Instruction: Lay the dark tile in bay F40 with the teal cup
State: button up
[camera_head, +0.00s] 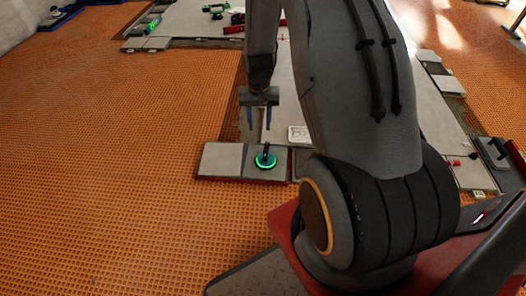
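My gripper (258,117) points down with its two blue-tipped fingers apart and nothing seen between them. It is above and beyond a round suction cup with a bright green-teal ring and black handle (266,159). The cup sits on the right part of a grey slab or tile pair (222,160) with a red lower edge. The gripper and the cup appear apart.
Orange grid matting (110,150) covers the open floor on the left. Pale laid tiles (185,18) stand at the back left with a green-edged tool (152,22). More tiles (441,80) and dark items (492,153) lie at the right. My arm hides the middle.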

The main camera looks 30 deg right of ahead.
jog(key=m+b, duration=0.2)
jog(key=b, duration=0.4)
send_over(265, 154)
notch_tip(265, 154, down, 17)
jog(key=shift+f, duration=0.1)
notch_tip(265, 154, down, 8)
jog(key=b, duration=0.3)
jog(key=shift+r, duration=0.25)
grip_shut()
grip_release()
jog(key=shift+r, duration=0.1)
